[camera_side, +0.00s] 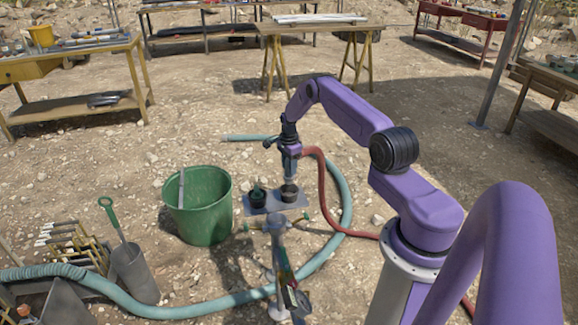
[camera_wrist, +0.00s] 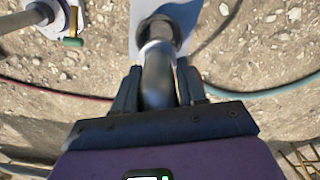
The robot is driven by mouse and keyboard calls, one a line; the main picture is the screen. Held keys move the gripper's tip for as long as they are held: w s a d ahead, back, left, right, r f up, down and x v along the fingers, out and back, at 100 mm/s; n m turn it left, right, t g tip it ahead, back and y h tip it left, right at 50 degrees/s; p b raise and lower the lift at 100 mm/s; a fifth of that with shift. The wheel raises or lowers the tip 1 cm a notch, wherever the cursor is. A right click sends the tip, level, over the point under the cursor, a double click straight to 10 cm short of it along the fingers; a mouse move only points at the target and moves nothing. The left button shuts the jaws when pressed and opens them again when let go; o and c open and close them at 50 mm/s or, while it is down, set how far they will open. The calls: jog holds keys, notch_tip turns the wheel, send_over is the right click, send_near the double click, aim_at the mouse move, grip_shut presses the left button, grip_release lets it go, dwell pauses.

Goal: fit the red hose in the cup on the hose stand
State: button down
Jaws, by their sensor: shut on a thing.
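My gripper (camera_side: 289,150) is shut on the end of the red hose (camera_side: 322,175), which bends away to the right and down to the ground. In the wrist view, a dark grey end piece (camera_wrist: 157,78) sits between the fingers of my gripper (camera_wrist: 158,92). The hose stand's grey plate (camera_side: 275,204) carries two dark cups. The hose end points down at the right cup (camera_side: 290,194), its tip at the cup's mouth; I cannot tell how deep it sits. The wrist view shows a dark cup (camera_wrist: 160,27) beyond the end piece.
A green bucket (camera_side: 205,225) stands just left of the stand. A teal hose (camera_side: 347,195) curves around the stand on the ground. A post with a tap-like top (camera_side: 277,235) stands in front. Yellow workbenches (camera_side: 75,65) lie farther back, with open gravel between.

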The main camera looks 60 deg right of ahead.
aim_at(289, 180)
jog(key=shift+f, duration=1.45)
jog(key=shift+f, duration=2.2)
dwell(0.7)
jog(key=c, duration=0.6)
grip_release()
jog(key=shift+o, duration=0.2)
notch_tip(289, 180, up, 17)
jog(key=shift+r, duration=0.15)
